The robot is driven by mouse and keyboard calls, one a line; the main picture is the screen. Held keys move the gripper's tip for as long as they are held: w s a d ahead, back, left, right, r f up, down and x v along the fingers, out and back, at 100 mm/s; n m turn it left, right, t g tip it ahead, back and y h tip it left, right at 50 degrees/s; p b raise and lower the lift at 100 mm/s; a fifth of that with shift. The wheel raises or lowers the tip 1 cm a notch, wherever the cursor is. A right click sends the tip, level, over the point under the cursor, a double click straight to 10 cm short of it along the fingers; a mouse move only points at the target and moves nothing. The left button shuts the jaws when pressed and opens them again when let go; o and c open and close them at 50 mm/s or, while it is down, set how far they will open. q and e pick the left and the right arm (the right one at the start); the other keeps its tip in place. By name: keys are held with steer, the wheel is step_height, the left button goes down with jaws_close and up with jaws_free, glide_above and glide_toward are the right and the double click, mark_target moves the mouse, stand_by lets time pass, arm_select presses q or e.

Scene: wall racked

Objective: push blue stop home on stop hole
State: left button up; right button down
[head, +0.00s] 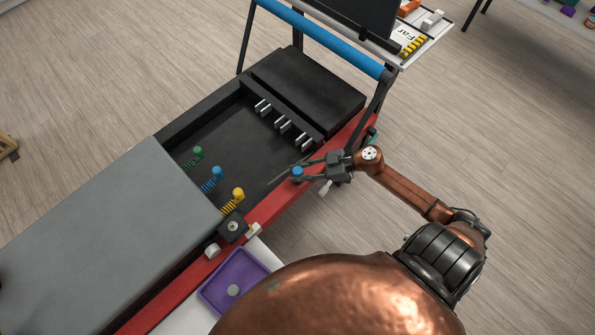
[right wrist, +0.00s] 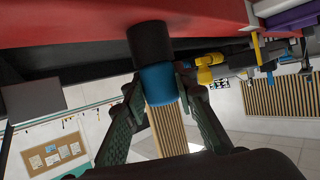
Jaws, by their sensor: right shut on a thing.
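The blue stop (head: 297,171) is at the red rail (head: 262,212) of the machine, on its near right side. In the right wrist view the blue stop (right wrist: 158,83) is a blue cylinder with a black part (right wrist: 150,42) that meets the red rail (right wrist: 85,25). Whether it is fully seated I cannot tell. My right gripper (head: 301,170) is shut on the blue stop, one finger on each side of the blue part. The stop hole is not visible. My left gripper is not in view.
Green (head: 193,158), blue (head: 212,178) and yellow (head: 233,201) springs lie in the machine's dark bed. A grey carriage (head: 100,235) covers its left part. A purple tray (head: 212,299) sits below the rail. A blue bar (head: 330,40) crosses the far end.

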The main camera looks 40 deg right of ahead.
steer(key=shift+f, duration=0.1)
steer(key=c, duration=1.5)
jaws_free()
steer(key=v, duration=1.2)
